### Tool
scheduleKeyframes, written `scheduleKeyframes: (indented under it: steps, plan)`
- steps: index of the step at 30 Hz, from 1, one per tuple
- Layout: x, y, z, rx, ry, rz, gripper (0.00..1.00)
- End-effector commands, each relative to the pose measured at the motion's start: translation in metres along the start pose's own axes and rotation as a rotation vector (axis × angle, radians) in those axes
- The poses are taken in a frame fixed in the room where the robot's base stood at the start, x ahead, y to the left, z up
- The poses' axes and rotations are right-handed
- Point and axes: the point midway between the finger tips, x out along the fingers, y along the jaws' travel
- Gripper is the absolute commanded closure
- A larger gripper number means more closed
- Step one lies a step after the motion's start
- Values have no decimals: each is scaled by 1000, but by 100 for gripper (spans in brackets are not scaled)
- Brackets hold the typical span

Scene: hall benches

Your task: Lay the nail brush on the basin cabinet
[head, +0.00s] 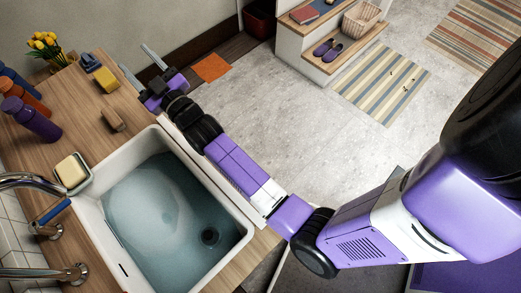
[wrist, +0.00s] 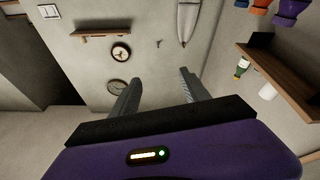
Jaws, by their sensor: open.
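The basin cabinet (head: 236,267) has a wooden top around a white sink of water, at the left of the head view. A small brown block (head: 114,121), which looks like the nail brush, lies on the top behind the sink; its bristles are not clear. My gripper (head: 132,56) is open and empty, out past the cabinet's right edge at the back. Its two grey fingers also show spread in the wrist view (wrist: 160,76), with nothing between them. The brush is not seen in the wrist view.
A yellow and grey block (head: 106,79), yellow flowers (head: 45,42), several bottles (head: 32,119) and a soap dish (head: 73,172) stand on the cabinet top. Taps are at the lower left. Open floor (head: 270,100) lies to the right, with a striped mat (head: 383,82).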

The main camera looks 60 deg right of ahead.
Motion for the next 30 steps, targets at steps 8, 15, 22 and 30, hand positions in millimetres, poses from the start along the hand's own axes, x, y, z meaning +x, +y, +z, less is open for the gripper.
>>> scheduleKeyframes:
  steps: [8, 15, 22, 30]
  plan:
    - [-19, 78, -56, -221, 164, -125, 46]
    - [-101, 93, -50, -307, 130, -296, 46]
    - [-218, 93, -29, -263, -29, -434, 46]
    - [-367, 77, -40, -49, -304, -473, 46]
